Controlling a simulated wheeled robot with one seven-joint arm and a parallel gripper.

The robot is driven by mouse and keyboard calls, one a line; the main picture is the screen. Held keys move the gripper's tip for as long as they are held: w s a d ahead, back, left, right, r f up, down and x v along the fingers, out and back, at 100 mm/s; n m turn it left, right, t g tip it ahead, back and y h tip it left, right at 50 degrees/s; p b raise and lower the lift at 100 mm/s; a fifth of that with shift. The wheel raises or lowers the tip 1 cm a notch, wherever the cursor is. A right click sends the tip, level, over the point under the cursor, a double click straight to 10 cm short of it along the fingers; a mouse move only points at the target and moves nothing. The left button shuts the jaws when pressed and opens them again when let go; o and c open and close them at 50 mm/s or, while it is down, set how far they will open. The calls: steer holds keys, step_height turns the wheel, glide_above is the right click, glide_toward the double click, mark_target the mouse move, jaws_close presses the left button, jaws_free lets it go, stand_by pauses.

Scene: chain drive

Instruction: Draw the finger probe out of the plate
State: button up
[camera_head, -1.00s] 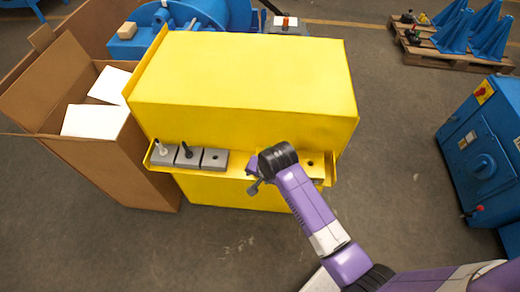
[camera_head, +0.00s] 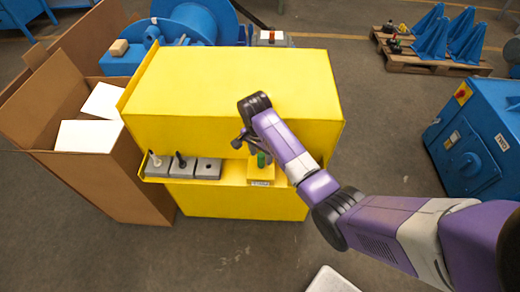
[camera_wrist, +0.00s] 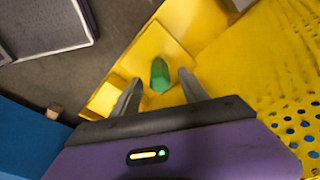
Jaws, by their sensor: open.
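A green rounded piece, which looks like the finger probe (camera_head: 262,160), stands up from a yellow plate (camera_head: 260,175) on the ledge at the front of the yellow housing. In the wrist view the green probe (camera_wrist: 160,75) and the yellow plate (camera_wrist: 148,48) are ahead of my gripper. My gripper (camera_wrist: 160,82) is open, with one finger to each side of the probe as seen from the wrist; I cannot tell whether either touches it. In the head view my gripper (camera_head: 248,145) is at the ledge, partly hidden by my arm. The probe's lower end is hidden.
Three grey blocks (camera_head: 208,169) sit on the ledge to the left; two hold a white and a black peg. The yellow housing (camera_head: 235,90) rises behind. An open cardboard box (camera_head: 130,170) stands left, a blue cabinet (camera_head: 475,140) right. The floor in front is mostly clear.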

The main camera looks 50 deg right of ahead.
mark_target(261, 165)
steer(key=shift+d+f, duration=0.2)
steer(key=shift+f, duration=1.6)
jaws_close()
